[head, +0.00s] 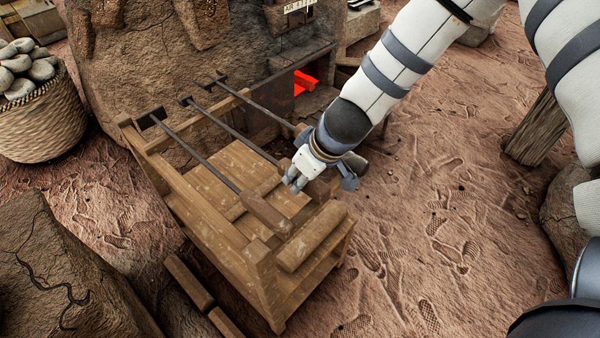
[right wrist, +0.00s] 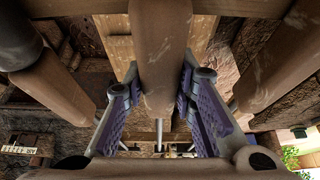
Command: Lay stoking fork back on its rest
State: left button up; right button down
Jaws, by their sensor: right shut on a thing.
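The stoking fork, a long dark rod (head: 225,123) with a thick wooden handle (head: 319,189), lies lengthwise over the wooden rack (head: 180,190), between two similar tools. Its head is at the rack's far rail; the tines are too small to make out. My right gripper (head: 318,182) is shut around the handle. In the right wrist view the handle (right wrist: 160,55) runs between the two fingers (right wrist: 160,115). I cannot tell whether the fork's weight rests on the rack. My left gripper is not in view.
A tool with a wooden handle (head: 267,213) lies to the left; another dark rod (head: 262,107) lies to the right. The mud kiln (head: 150,60) with a glowing opening stands behind. A basket of stones (head: 38,115) is at left. Open ground (head: 440,240) lies right.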

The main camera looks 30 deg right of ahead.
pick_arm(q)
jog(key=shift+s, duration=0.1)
pick_arm(e)
jog(key=shift+f, duration=0.35)
dwell(0.3)
jog(key=c, duration=1.2)
grip_release()
jog(key=shift+c, duration=0.2)
notch_tip(320, 180, up, 9)
jog(key=p, duration=0.4)
jog(key=shift+r, duration=0.15)
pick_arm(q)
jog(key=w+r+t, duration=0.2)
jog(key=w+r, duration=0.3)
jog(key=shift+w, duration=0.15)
pick_arm(e)
jog(key=shift+f, duration=0.2)
